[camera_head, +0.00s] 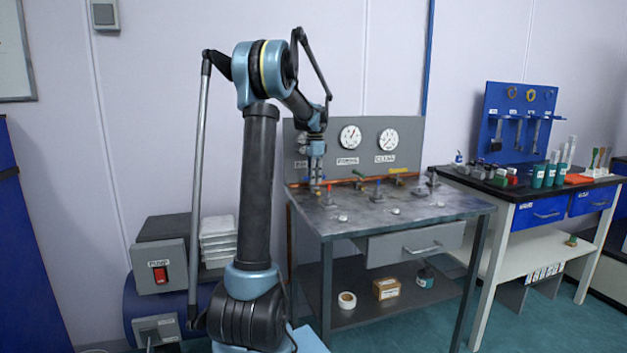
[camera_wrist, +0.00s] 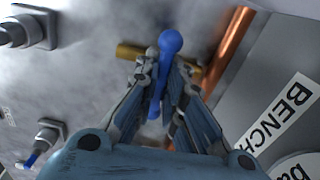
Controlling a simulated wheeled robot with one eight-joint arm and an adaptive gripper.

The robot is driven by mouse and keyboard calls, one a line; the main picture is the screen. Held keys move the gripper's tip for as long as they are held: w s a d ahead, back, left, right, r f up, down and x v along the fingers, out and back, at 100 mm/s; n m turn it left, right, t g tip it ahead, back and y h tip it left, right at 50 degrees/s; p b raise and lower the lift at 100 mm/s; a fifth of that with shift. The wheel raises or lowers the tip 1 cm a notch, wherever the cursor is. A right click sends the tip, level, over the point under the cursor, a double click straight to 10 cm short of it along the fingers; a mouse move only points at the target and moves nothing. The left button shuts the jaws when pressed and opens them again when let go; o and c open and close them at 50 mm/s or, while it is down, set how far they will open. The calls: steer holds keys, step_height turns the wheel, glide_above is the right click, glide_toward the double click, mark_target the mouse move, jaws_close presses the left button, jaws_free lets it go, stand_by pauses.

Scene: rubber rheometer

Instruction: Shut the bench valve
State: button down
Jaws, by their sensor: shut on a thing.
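The bench valve has a blue lever (camera_wrist: 171,42) on a brass body (camera_wrist: 130,51), beside a copper pipe (camera_wrist: 234,42), in the wrist view. The BENCH label (camera_wrist: 283,110) is on the grey panel to the right. My gripper (camera_wrist: 162,80) is shut on the blue lever, with one finger on each side and the rounded end showing beyond the fingertips. In the head view my gripper (camera_head: 316,172) is low at the left end of the grey workbench's back panel (camera_head: 408,137). There my gripper and arm largely hide the valve and its label.
Along the panel to the right are a green-handled valve (camera_head: 358,174) and a yellow-handled valve (camera_head: 397,171). Several small fixtures stand on the metal bench top (camera_head: 375,218). A pump box (camera_head: 160,268) is at lower left. A second table (camera_head: 500,185) with bottles is right.

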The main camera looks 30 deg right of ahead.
steer(key=shift+w+m, duration=0.1)
steer(key=shift+m, duration=0.3)
steer(key=c, duration=1.7)
jaws_free()
step_height(320, 180, up, 12)
steer(key=shift+f, duration=0.1)
steer(key=shift+a, duration=0.1)
